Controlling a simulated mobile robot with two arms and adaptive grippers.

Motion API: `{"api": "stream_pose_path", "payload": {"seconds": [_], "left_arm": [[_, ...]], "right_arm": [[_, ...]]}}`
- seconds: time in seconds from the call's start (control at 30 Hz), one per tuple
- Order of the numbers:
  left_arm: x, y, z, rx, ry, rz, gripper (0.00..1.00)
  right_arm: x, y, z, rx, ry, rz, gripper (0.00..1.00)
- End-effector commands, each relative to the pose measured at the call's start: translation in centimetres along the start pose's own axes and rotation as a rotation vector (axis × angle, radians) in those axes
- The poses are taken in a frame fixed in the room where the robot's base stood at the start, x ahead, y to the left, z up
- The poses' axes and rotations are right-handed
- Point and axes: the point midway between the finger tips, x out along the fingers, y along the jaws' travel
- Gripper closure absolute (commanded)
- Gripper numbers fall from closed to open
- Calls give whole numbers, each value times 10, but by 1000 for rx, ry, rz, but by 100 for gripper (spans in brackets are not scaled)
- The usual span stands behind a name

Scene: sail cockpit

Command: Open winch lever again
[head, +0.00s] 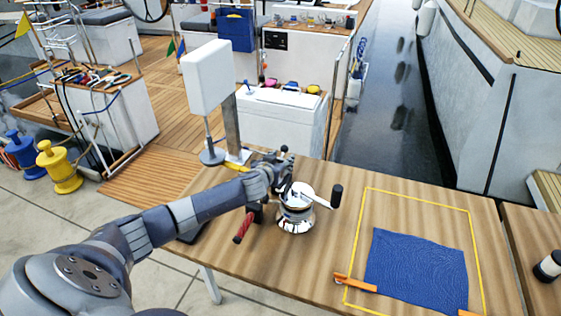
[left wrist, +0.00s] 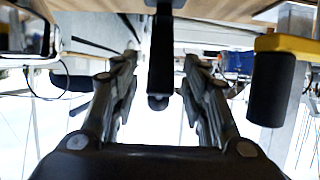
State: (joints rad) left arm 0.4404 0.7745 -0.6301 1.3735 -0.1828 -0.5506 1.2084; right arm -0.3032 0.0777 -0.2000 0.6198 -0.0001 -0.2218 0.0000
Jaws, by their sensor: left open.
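The chrome winch (head: 294,213) stands on the wooden table, right of my left gripper. Its lever (head: 322,201) reaches out to the right and ends in an upright black grip (head: 336,196). My left gripper (head: 284,166) is just behind and left of the winch. In the left wrist view the fingers (left wrist: 162,82) are spread, with a dark bar (left wrist: 160,60) showing in the gap between them. I cannot tell whether that bar is part of the lever or whether the fingers touch it. My right gripper is not in view.
A red-tipped handle (head: 243,228) lies below my left arm. A white panel on a post (head: 208,78) rises behind my gripper. A dark cylinder (left wrist: 270,90) is beside the fingers in the left wrist view.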

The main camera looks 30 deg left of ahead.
Motion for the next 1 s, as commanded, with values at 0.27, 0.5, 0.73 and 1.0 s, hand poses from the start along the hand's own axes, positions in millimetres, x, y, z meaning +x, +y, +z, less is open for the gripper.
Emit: {"api": "stream_pose_path", "payload": {"seconds": [0.27,0.5,0.73,1.0], "left_arm": [[0,0,0,0,-1,0,100],[2,0,-2,-3,-1,-1,100],[6,-1,-8,-2,4,-1,100],[12,-2,-18,-2,11,-2,100]], "right_arm": [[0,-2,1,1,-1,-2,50],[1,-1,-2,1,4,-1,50],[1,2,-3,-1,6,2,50],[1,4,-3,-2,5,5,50]]}}
